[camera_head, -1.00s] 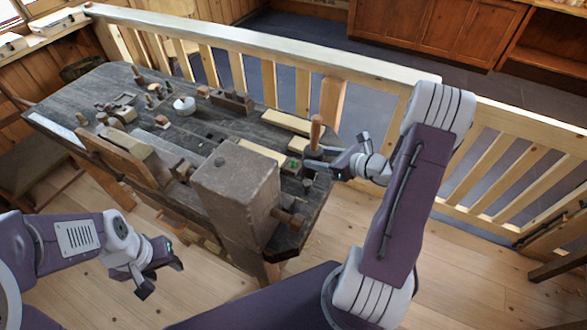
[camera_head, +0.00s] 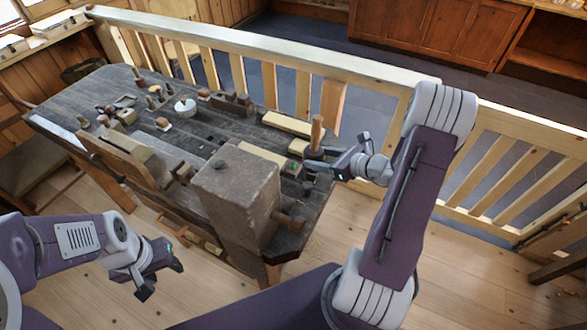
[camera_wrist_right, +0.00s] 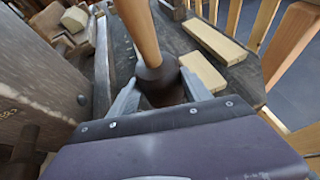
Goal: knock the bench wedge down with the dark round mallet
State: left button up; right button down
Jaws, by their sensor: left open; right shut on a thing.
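The dark round mallet stands with its pale wooden handle (camera_head: 317,133) pointing up at the right end of the bench. Its dark head (camera_wrist_right: 160,82) sits between the fingers of my right gripper (camera_wrist_right: 163,98) in the right wrist view. My right gripper (camera_head: 322,162) is shut on this head, low over the bench top. My left gripper (camera_head: 161,274) is open and empty over the floor in front of the bench. I cannot tell for sure which of the small wooden pieces is the bench wedge.
The dark workbench (camera_head: 85,88) carries several small tools and turned pieces at its left. A big wooden block (camera_head: 240,185) rises at the front, left of the mallet. Pale boards (camera_head: 288,124) lie behind the mallet. A wooden railing (camera_head: 250,43) runs behind the bench.

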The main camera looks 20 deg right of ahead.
aim_at(318, 143)
notch_tip(318, 143, up, 6)
jog(key=p, duration=0.5)
jog(key=shift+r, duration=0.15)
